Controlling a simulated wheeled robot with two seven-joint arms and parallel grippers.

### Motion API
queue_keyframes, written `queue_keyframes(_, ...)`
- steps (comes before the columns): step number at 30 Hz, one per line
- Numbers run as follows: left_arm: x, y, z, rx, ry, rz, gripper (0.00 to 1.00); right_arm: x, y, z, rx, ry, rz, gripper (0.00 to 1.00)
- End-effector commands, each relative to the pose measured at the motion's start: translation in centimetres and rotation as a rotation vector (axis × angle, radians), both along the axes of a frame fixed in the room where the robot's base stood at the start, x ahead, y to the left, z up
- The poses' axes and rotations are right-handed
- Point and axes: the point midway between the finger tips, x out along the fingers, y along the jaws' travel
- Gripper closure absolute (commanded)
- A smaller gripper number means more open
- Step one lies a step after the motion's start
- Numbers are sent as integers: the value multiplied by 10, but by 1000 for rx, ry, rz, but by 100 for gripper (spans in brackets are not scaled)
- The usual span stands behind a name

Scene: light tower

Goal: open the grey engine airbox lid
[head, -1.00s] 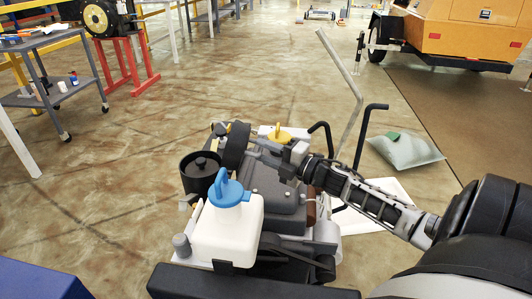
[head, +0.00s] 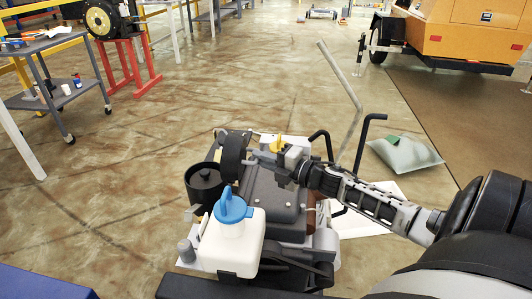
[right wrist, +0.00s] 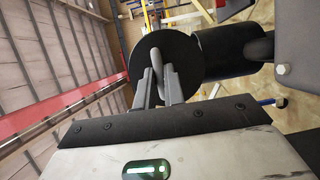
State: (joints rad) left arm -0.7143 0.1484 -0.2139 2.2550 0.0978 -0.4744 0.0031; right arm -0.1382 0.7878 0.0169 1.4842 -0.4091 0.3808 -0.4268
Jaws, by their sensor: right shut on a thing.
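The grey engine (head: 275,205) stands in the lower middle of the head view. Its round black airbox (head: 204,188) is open at the top, with a small dark knob-like part inside. The black disc-shaped lid (head: 232,156) stands tilted up on edge at the airbox's far right side. My right gripper (head: 254,159) is shut on the lid's handle. In the right wrist view the two fingers (right wrist: 160,86) pinch a grey loop handle (right wrist: 163,65) on the lid (right wrist: 157,68), with the black airbox (right wrist: 228,52) beside it. My left gripper is not in view.
A white reservoir with a blue cap (head: 233,207) stands close in front of the airbox. A yellow handle (head: 279,144) is behind the gripper. Black bent bars (head: 367,145) rise at the right. A grey-green bag (head: 405,153) lies on the floor. Open floor lies left.

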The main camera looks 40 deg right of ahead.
Motion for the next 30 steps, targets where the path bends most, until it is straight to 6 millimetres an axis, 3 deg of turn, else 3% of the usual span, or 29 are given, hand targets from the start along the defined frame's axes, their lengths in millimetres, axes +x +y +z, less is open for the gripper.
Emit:
queue_keyframes(8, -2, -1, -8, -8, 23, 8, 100, 1, 1, 3, 2, -7, 2, 100)
queue_keyframes(9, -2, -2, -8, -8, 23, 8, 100, 1, 1, 3, 2, -8, 2, 84)
queue_keyframes(11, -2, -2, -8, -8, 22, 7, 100, 1, 1, 3, 2, -8, 2, 68)
queue_keyframes(23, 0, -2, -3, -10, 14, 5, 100, -4, 0, 3, 3, -5, 2, 68)
queue_keyframes(30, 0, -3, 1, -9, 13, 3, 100, -44, -11, 3, 3, -1, 1, 68)
